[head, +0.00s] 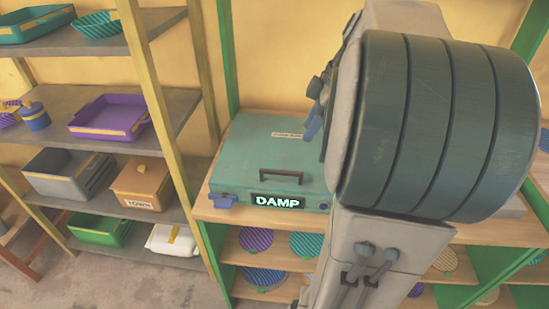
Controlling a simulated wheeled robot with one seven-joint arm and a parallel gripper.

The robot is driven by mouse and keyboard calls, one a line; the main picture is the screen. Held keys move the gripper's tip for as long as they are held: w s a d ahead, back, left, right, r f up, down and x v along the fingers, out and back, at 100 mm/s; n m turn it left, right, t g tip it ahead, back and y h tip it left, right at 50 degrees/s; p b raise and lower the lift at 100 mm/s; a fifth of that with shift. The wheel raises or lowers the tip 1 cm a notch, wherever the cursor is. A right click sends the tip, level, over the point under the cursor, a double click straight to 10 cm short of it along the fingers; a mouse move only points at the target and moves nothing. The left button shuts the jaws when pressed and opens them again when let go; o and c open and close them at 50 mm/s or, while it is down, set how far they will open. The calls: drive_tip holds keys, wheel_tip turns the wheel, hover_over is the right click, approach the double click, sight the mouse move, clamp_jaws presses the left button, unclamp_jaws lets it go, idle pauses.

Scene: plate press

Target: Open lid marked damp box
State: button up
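The damp box (245,165) is a flat teal box on the wooden shelf in the middle of the head view. Its lit front label (277,202) reads DAMP. Its lid looks closed, with a dark handle (281,174) near the front edge and a small pale tag at the back. A blue latch-like piece (221,200) sits at the front left corner. My arm covers the box's right side. Small blue-grey parts that seem to be my gripper (314,108) show above the box's back right, apart from the handle; the rest is hidden behind my arm.
Shelves on the left hold a purple tray (110,117), a grey box (68,173), an orange lidded box (145,185), a green tray (102,231) and a white container (174,239). Round patterned plates (255,239) lie below the damp box. Green and wooden posts flank the bay.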

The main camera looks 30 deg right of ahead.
sight(282, 171)
drive_tip(key=x, duration=1.3)
drive_tip(key=shift+f, duration=0.25)
drive_tip(key=shift+a, duration=0.1)
clamp_jaws()
